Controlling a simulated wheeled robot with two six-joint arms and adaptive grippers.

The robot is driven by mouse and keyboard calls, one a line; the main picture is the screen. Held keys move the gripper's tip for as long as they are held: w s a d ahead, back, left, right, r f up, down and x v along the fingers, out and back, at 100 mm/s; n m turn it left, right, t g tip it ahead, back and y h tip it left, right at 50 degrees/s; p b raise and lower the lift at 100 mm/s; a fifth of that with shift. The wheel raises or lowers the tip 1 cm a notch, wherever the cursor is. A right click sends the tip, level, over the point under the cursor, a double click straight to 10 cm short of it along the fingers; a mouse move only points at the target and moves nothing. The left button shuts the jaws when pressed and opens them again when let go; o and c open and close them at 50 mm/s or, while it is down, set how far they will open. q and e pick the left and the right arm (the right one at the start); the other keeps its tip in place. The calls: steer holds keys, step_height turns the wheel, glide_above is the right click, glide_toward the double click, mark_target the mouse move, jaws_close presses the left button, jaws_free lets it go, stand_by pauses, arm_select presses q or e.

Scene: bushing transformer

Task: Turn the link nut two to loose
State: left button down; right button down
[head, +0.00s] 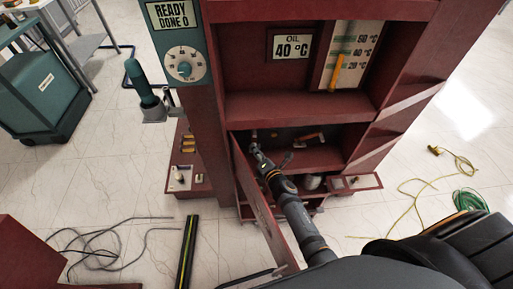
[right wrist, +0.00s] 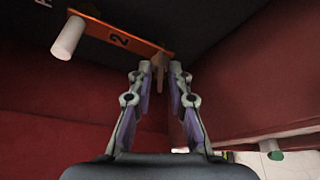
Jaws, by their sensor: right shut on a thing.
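An orange link bar (right wrist: 120,36) marked "2" is mounted on the dark back panel in the right wrist view. A white peg (right wrist: 68,38) stands out at its left end. The small pale link nut two (right wrist: 158,60) is at its right end. My right gripper (right wrist: 160,72) has its fingertips on either side of the nut and is shut on it; the fingers partly hide it. In the head view my right gripper (head: 257,158) reaches into the lower open compartment of the red cabinet (head: 270,106). My left gripper is not in view.
An open red door (head: 250,195) stands close left of my right arm. Another orange bar (head: 308,138) is in the compartment, to the gripper's right. Small side shelves flank the cabinet. Cables (head: 100,245) and a green coil (head: 468,200) lie on the floor.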

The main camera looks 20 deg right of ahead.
steer(key=shift+r+n+h+p, duration=0.1)
steer(key=shift+n+h+p, duration=0.2)
steer(key=shift+n+p, duration=0.45)
steer(key=shift+g, duration=0.3)
steer(key=c, duration=1.5)
jaws_free()
steer(key=v, duration=1.2)
